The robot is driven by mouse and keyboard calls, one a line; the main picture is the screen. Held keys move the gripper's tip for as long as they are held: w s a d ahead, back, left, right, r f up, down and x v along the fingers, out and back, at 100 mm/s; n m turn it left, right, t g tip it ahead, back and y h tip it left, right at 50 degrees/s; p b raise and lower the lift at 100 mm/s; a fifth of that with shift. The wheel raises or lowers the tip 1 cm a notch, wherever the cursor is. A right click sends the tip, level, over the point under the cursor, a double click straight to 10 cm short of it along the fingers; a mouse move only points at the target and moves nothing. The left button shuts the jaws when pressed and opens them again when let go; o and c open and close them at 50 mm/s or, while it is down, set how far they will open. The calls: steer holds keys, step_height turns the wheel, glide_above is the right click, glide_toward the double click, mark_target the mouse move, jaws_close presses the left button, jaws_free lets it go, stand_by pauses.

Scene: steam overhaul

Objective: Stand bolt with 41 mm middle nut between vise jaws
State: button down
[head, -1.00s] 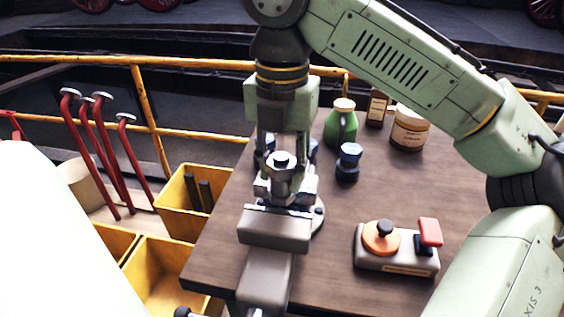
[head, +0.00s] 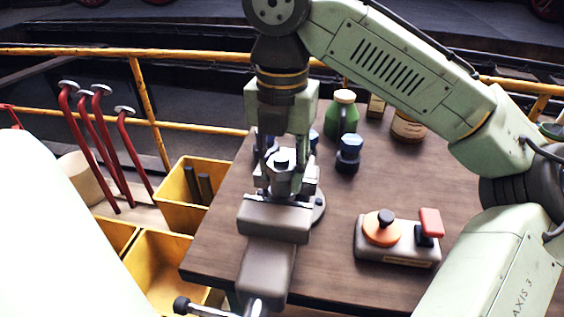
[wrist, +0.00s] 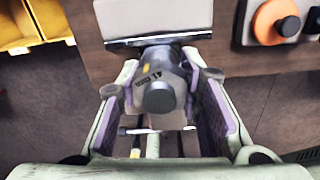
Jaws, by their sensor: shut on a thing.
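My gripper (wrist: 163,98) is shut on a grey steel bolt with a large nut (wrist: 160,92). The marking on it appears to read 41. The bolt's hex top (head: 282,158) shows upright between the fingers in the head view. The vise (head: 275,218) stands at the table's near left edge, its bar and handle reaching toward me. The bolt is at the vise's jaws; in the wrist view it is close beside a steel jaw plate (wrist: 140,42). The bolt's lower end is hidden, so I cannot tell whether it touches the jaws.
A blue-topped bolt (head: 348,153) stands right of my gripper; other blue parts are partly hidden behind it. A green bottle (head: 342,118) and brown jar (head: 407,127) stand behind. A box with an orange knob (head: 396,242) is at right. Yellow bins (head: 165,268) are at left.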

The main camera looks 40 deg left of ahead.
steer(key=shift+f, duration=0.8)
steer(key=c, duration=1.1)
jaws_free()
steer(key=shift+o, duration=0.2)
step_height(320, 180, up, 3)
steer(key=shift+r+p, duration=0.1)
steer(key=shift+p, duration=0.95)
steer(key=shift+r, duration=2.4)
